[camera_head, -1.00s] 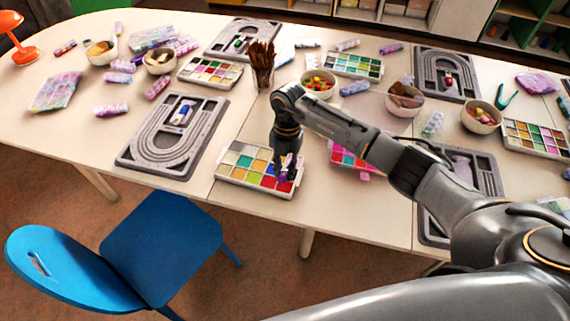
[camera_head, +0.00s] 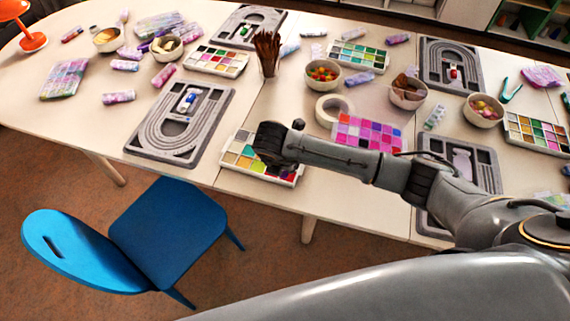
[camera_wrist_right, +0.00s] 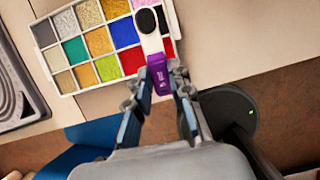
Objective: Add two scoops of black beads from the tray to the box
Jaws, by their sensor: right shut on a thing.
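The white bead tray (camera_head: 293,180) with coloured compartments lies near the table's front edge, partly covered by my right arm in the head view. It also shows at the top of the right wrist view (camera_wrist_right: 66,92). My right gripper (camera_wrist_right: 160,82) is shut on a purple scoop handle (camera_wrist_right: 160,74) above the tray's right end. A dark oval (camera_wrist_right: 147,20) lies beyond the handle against a pale part; it looks like black beads in the scoop's bowl, but I cannot be sure. The head view hides the fingertips. I cannot tell which container is the box. My left gripper is not in view.
A pink-and-purple bead tray (camera_head: 368,133) and a white tape roll (camera_head: 322,112) are behind my right arm. A grey bead board (camera_head: 150,145) lies left of the tray. A cup of brushes (camera_head: 267,55) and bowls stand further back. A blue chair (camera_head: 165,235) is in front.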

